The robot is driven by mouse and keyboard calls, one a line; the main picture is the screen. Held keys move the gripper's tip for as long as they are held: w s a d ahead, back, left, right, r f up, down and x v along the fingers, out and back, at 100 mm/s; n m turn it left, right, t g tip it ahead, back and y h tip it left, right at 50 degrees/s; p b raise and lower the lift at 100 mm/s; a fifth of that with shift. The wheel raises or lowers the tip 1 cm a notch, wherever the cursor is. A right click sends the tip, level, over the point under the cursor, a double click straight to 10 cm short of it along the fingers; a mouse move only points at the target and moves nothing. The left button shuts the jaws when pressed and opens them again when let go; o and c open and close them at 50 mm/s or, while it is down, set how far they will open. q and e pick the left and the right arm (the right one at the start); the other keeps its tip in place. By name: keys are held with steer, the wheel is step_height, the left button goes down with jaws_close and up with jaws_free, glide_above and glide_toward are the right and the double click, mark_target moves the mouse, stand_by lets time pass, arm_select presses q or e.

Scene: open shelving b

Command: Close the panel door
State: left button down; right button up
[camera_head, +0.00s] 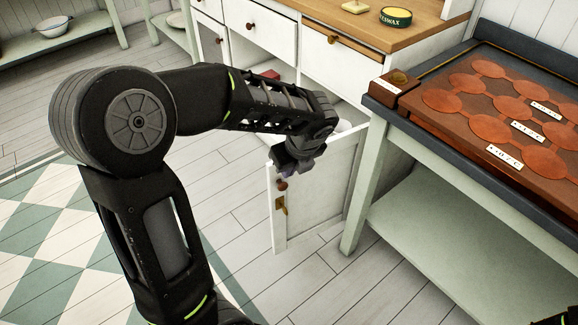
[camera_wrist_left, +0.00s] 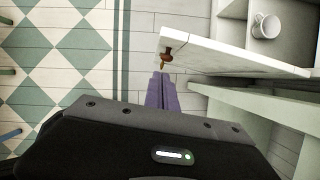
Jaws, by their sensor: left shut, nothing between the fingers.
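The white panel door (camera_head: 325,190) stands open, swung out from the white cabinet (camera_head: 262,41) towards the right table. It has a brown knob (camera_head: 282,185) and a brass latch plate (camera_head: 280,205) near its free edge. In the left wrist view the door (camera_wrist_left: 235,57) shows from above, with the knob (camera_wrist_left: 167,51) on its left end. My left gripper (camera_head: 286,174) is at the free edge beside the knob. Its purple fingers (camera_wrist_left: 159,76) are shut and empty, just short of the knob; I cannot tell if they touch. My right gripper is not in view.
A white mug (camera_wrist_left: 266,26) stands inside the open cabinet. A dark-topped table (camera_head: 455,145) with a brown board of round discs stands close right of the door. A beeswax tin (camera_head: 396,17) is on the wooden counter. Floor left of the door is clear.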

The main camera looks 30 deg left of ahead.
arm_select(q)
steer(key=w+a+f+b, duration=0.2)
steer(key=a+f, duration=0.3)
steer(key=f, duration=0.1)
steer(key=shift+w+a, duration=0.35)
steer(key=shift+w, duration=0.05)
